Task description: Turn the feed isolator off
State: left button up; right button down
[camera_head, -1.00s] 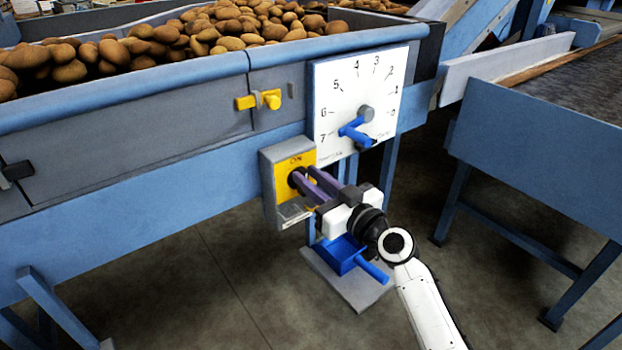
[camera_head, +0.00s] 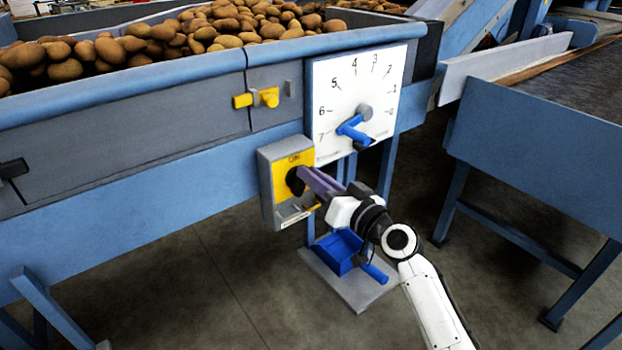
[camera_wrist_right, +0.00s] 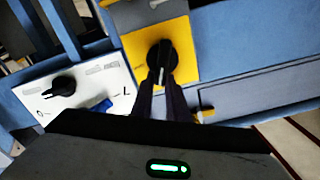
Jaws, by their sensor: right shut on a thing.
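The feed isolator is a grey box (camera_head: 268,197) with a yellow plate (camera_head: 281,175) marked ON near its top, fixed to the front of the blue hopper. Its black rotary knob (camera_wrist_right: 162,57) sits in the middle of the yellow plate in the right wrist view. My right gripper (camera_head: 302,178) reaches the knob from the lower right, and its purple fingers are shut on it. In the head view the fingers partly hide the knob (camera_head: 293,181). My left gripper is in neither view.
A white dial plate (camera_head: 340,85) with a blue lever (camera_head: 352,130) is just above and right of the isolator. A yellow latch (camera_head: 257,98) is above. Potatoes (camera_head: 180,40) fill the hopper.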

jog(key=m, duration=0.4)
jog(key=f+m, duration=0.1)
jog(key=m, duration=0.3)
jog(key=d+f+m, duration=0.1)
jog(key=m, duration=0.4)
jog(key=shift+w+d+f, duration=0.1)
jog(key=shift+w+f, duration=0.15)
jog(key=shift+w, duration=0.15)
jog(key=shift+f, duration=0.1)
jog(key=c, duration=1.7)
grip_release()
jog(key=p+v, duration=0.1)
jog(key=v, duration=0.9)
jog(key=shift+s+d, duration=0.1)
jog(key=shift+d, duration=0.05)
